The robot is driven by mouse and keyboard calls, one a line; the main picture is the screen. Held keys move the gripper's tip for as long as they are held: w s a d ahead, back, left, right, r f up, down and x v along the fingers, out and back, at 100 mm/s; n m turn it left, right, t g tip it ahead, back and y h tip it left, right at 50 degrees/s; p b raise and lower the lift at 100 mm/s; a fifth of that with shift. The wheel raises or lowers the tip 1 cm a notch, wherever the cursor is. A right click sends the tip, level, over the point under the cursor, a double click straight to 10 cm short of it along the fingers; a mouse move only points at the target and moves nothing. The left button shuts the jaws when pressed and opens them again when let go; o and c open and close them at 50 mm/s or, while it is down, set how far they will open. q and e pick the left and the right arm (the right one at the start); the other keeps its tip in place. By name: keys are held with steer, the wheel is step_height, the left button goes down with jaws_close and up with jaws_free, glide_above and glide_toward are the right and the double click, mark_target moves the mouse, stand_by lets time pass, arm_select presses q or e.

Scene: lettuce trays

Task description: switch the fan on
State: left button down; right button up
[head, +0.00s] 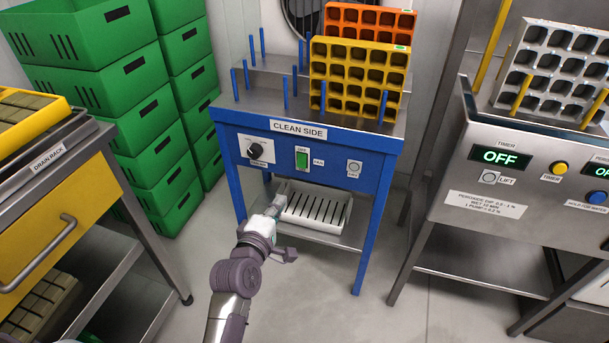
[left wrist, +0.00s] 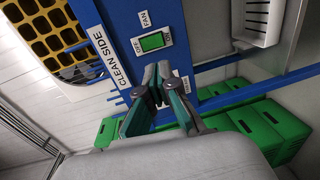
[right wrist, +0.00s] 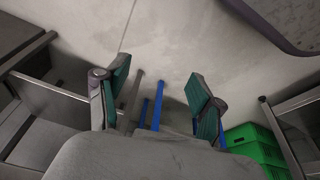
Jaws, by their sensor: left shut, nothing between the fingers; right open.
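The fan switch (head: 302,159) is a green rocker on the blue front panel of the clean-side table, beside a FAN label. It also shows in the left wrist view (left wrist: 152,41), with OFF lettering at one end; I cannot tell which way it is tipped. Part of the fan (head: 302,14) shows behind the orange tray. My left gripper (head: 277,203) is shut and empty, below the panel in the head view; in the left wrist view its fingertips (left wrist: 158,72) appear close to the switch, apparently apart from it. My right gripper (right wrist: 158,72) is open and empty, away from the panel.
A dial (head: 255,149) and a round button (head: 354,167) flank the switch. A white slotted tray (head: 345,218) sits on the shelf below. Green crates (head: 156,118) are stacked left; a steel timer station (head: 450,170) stands right. The floor between is clear.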

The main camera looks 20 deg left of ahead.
arm_select(q)
steer(key=b, duration=0.3)
glide_toward(301, 166)
steer(key=w, duration=0.4)
steer(key=shift+w+d+f, duration=0.1)
steer(key=shift+w+f, duration=0.15)
steer(key=shift+w, duration=0.25)
steer(key=shift+w+d+f, duration=0.1)
steer(key=shift+w+f, duration=0.15)
steer(key=shift+w, duration=0.9)
arm_select(e)
steer(key=v, duration=0.6)
steer(key=shift+r+t, duration=0.3)
steer(key=shift+r, duration=0.1)
steer(key=shift+d, duration=0.1)
arm_select(q)
steer(key=shift+b, duration=0.3)
